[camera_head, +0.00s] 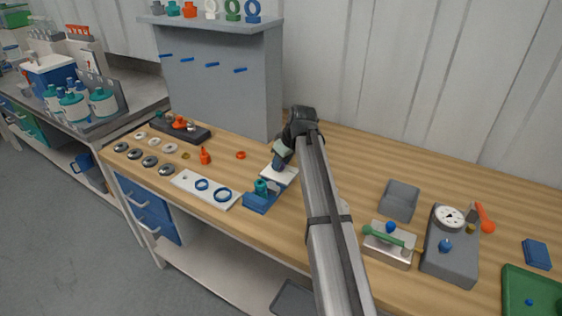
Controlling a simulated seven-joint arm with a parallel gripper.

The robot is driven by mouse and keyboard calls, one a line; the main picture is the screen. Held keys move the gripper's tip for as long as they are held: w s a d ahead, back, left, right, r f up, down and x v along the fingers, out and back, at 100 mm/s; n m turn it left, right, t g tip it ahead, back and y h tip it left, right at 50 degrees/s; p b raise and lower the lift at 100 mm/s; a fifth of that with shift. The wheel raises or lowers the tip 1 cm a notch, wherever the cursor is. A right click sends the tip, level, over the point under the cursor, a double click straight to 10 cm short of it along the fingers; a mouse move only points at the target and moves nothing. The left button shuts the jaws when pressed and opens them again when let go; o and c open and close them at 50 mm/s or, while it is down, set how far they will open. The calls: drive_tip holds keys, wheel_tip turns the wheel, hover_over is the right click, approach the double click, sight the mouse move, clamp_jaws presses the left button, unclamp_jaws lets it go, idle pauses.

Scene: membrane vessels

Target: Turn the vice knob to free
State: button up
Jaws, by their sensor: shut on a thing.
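The vice, with a blue front block (258,204) and a pale plate (287,177), sits on the wooden bench just left of my arm. A teal vessel part (261,187) stands upright at the blue block, beside a grey piece. My gripper (279,162) is at the far end of the vice, pointing down. It is shut on a small dark blue piece there, which looks like the vice knob. The fingers and wrist hide most of it, so I cannot tell which way the knob is turned.
A white plate with blue rings (205,190), metal rings and a small orange part (204,156) lie to the left. A grey shelf panel (225,90) rises behind. A grey tray (400,201) and a gauge unit (450,245) stand right of my arm.

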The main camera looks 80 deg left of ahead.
drive_tip(key=shift+w+a+n+g+h, duration=0.1)
drive_tip(key=shift+n+g+h, duration=0.35)
drive_tip(key=shift+n, duration=1.55)
drive_tip(key=o, duration=1)
drive_tip(key=shift+o, duration=0.2)
drive_tip(key=v, duration=1.4)
drive_tip(key=shift+w+a+f, duration=0.1)
drive_tip(key=shift+w, duration=0.05)
